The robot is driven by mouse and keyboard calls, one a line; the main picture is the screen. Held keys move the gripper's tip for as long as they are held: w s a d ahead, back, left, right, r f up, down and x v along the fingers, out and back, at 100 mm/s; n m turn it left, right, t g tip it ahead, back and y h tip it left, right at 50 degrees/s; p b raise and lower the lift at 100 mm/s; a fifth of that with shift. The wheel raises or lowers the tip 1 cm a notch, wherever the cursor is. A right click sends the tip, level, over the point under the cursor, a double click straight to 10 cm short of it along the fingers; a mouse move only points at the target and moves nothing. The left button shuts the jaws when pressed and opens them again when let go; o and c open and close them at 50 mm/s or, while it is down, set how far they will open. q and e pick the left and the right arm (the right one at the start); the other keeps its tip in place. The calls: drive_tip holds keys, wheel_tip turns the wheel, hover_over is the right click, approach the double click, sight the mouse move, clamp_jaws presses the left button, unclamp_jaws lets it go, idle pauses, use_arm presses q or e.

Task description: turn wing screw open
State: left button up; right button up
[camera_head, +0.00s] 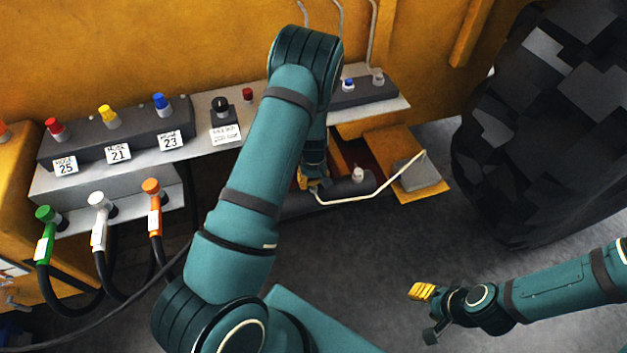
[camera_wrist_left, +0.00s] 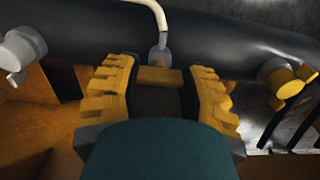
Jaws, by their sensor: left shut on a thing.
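In the left wrist view, a small tan wing screw (camera_wrist_left: 158,76) sits below a pale metal stem on a dark pipe (camera_wrist_left: 220,42). The two ridged yellow fingers of my left gripper (camera_wrist_left: 160,92) are closed in on either side of the wing. In the head view my left gripper (camera_head: 312,181) is at the dark pipe (camera_head: 342,187) under the shelf, partly behind my left forearm, and the screw is hidden there. My right gripper (camera_head: 422,292) is apart from the machine at the lower right, over the floor; its finger gap is unclear.
A white tube (camera_head: 372,196) runs from the pipe to a grey block (camera_head: 420,176) on an orange ledge. A grey shelf (camera_head: 195,150) with coloured knobs lies above left, with hose couplings below. A large tyre (camera_head: 545,120) stands at right. Open floor lies in front.

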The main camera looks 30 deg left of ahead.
use_arm(q)
drive_tip(key=o, duration=1.2)
drive_tip(key=shift+o, duration=0.2)
wheel_tip(320, 180, up, 12)
